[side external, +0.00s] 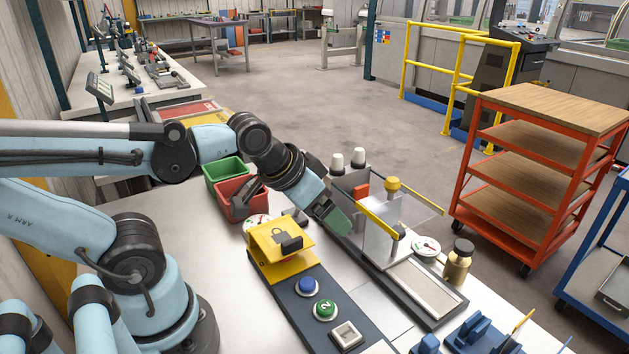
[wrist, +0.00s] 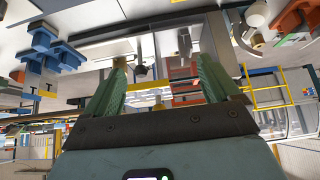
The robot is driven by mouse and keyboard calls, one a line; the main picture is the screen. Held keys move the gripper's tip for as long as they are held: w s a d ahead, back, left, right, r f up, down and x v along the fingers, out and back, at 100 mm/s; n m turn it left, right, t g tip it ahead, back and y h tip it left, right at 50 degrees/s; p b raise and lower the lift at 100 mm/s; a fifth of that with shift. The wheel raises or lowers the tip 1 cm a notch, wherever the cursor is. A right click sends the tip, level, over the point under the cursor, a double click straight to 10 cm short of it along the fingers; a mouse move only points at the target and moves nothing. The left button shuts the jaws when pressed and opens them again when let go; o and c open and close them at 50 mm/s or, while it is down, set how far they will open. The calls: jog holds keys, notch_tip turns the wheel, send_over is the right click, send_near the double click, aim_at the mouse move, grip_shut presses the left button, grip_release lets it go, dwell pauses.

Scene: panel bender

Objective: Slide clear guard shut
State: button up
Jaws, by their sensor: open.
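The clear guard (side external: 422,193) is a see-through panel at the small bench press, in the side external view. Yellow bars run along its near left and far right sides; the near yellow bar (side external: 378,222) also shows between my fingers in the wrist view (wrist: 150,87). I cannot tell exactly how far the guard is slid. My gripper (side external: 338,224), with green finger pads, points down just left of the near bar. In the wrist view my gripper (wrist: 165,66) is open, its fingers wide apart with nothing held. Whether a finger touches the bar is unclear.
A yellow lock box (side external: 281,240) and a blue and green button panel (side external: 318,300) sit left of the press. Red (side external: 241,200) and green (side external: 226,171) bins stand behind. A brass bottle (side external: 458,262) and a dial gauge (side external: 427,246) are close on the right.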

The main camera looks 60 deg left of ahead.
aim_at(391, 177)
jog(key=shift+w+r, duration=0.2)
jog(key=shift+r, duration=0.1)
jog(key=shift+c, duration=1.1)
jog(key=w+r+g, duration=0.2)
jog(key=w+r, duration=0.1)
jog(key=r, duration=0.1)
jog(key=w+r+n+g+h, duration=0.1)
jog(key=w+r, duration=0.3)
jog(key=w+r+n+g, duration=0.1)
jog(key=w+r+g, duration=0.1)
jog(key=w+r, duration=0.2)
jog(key=shift+w+a+r+g+h, duration=0.1)
jog(key=shift+r+g+h, duration=0.2)
jog(key=shift+r+h, duration=0.15)
jog(key=c, duration=0.3)
jog(key=shift+g, duration=0.5)
jog(key=shift+w+d+f, duration=0.3)
jog(key=shift+d+f, duration=0.05)
jog(key=shift+f, duration=1.45)
jog(key=shift+w+d+f, duration=0.25)
jog(key=shift+d+f, duration=0.15)
jog(key=shift+f, duration=1.4)
jog(key=shift+w+d+f, duration=0.3)
jog(key=shift+d+f, duration=0.05)
jog(key=shift+f, duration=1.45)
jog(key=shift+c, duration=0.4)
grip_shut()
